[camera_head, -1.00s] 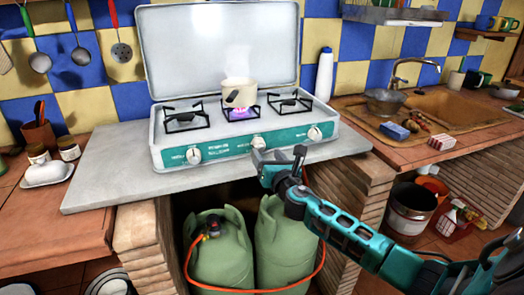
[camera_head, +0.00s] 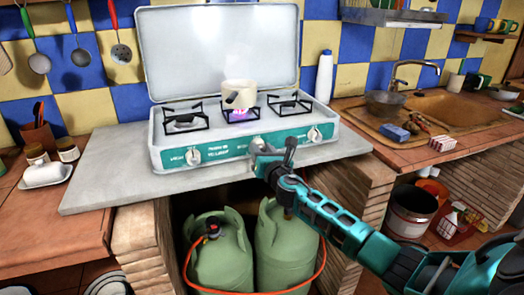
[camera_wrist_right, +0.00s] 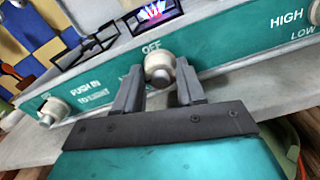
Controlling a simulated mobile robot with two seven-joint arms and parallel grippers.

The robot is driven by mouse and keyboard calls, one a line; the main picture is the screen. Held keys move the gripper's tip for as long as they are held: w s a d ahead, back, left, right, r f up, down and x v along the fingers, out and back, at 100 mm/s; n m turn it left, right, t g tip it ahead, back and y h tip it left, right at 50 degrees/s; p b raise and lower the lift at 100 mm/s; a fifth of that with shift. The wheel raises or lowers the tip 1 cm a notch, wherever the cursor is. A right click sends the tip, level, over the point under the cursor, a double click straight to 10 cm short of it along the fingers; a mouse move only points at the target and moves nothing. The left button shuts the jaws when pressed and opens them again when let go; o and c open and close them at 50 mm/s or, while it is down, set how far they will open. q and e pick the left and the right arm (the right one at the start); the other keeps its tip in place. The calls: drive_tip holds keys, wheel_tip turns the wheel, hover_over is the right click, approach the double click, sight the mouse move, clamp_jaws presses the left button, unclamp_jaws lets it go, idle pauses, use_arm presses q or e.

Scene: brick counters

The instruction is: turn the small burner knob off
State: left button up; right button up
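The stove (camera_head: 235,150) has a teal front panel with three white knobs. The middle knob (camera_wrist_right: 160,68) sits under the word OFF in the right wrist view, below the lit middle burner with its purple flame (camera_head: 238,116). My right gripper (camera_head: 276,152) is at that knob and hides most of it in the head view. In the wrist view its dark fingers (camera_wrist_right: 160,82) are apart, one on each side of the knob. I cannot tell whether they touch it. The left knob (camera_head: 193,156) and right knob (camera_head: 314,134) are clear. My left gripper is out of view.
A cream pot (camera_head: 238,92) stands on the middle burner. The raised stove lid (camera_head: 220,45) is behind. Two green gas bottles (camera_head: 222,255) with an orange hose stand below the counter. A white bottle (camera_head: 324,75) stands right of the stove.

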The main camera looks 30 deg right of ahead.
drive_tip(key=c, duration=0.5)
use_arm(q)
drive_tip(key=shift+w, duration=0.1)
use_arm(e)
drive_tip(key=shift+c, duration=0.2)
drive_tip(key=shift+m, duration=0.4)
drive_tip(key=m, duration=0.2)
drive_tip(key=shift+m+b, duration=0.35)
drive_tip(key=shift+m, duration=0.05)
drive_tip(key=m, duration=0.4)
drive_tip(key=shift+f+m, duration=0.1)
drive_tip(key=shift+m, duration=0.2)
drive_tip(key=m, duration=0.5)
drive_tip(key=shift+b, duration=0.3)
drive_tip(key=m, duration=0.3)
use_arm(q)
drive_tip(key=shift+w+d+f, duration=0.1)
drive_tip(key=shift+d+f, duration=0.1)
use_arm(e)
drive_tip(key=shift+m, duration=0.8)
